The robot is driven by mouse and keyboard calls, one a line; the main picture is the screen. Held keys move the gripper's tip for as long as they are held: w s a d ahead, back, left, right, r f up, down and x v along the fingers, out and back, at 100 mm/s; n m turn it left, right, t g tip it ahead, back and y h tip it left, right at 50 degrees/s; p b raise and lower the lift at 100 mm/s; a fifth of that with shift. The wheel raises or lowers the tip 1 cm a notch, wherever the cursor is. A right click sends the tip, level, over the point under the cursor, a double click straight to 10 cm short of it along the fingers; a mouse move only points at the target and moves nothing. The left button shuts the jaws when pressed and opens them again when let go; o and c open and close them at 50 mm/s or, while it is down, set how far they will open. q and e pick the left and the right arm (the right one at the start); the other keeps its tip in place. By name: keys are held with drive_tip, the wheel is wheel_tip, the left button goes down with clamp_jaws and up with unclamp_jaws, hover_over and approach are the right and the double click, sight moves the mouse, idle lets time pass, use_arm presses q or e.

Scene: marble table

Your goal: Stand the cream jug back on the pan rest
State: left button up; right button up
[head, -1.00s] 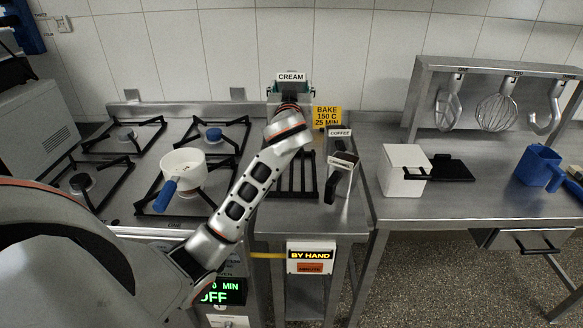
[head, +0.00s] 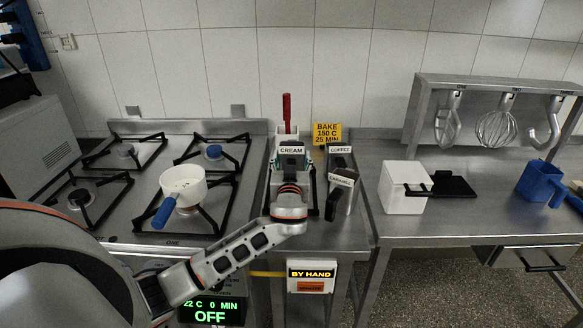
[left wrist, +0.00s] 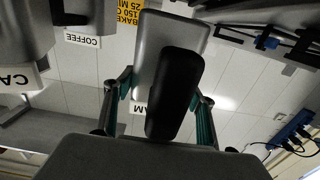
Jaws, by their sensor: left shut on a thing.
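The cream jug (head: 291,151), a steel jug with a white CREAM label, is held in my left gripper (head: 291,172). In the left wrist view the jug (left wrist: 172,45) shows its grey body and black handle between the two teal-padded fingers (left wrist: 163,115). The pan rest (head: 315,195), a black grate on the steel counter, is largely hidden under the gripper and jug. I cannot tell whether the jug's base touches it. The coffee jug (head: 339,151) and caramel jug (head: 341,180) stand close on the right. My right gripper is out of view.
A white pan with a blue handle (head: 183,185) sits on the hob at left. A red-handled item in a white holder (head: 286,129) stands behind the cream jug. A white box (head: 402,188) and blue jug (head: 539,184) are on the right counter.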

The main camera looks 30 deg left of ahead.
use_arm(q)
drive_tip(key=shift+f, duration=1.45)
drive_tip(key=shift+f+b, duration=0.1)
drive_tip(key=shift+b, duration=0.2)
drive_tip(key=o, duration=0.7)
drive_tip(key=shift+f, duration=0.1)
drive_tip(key=o, duration=0.4)
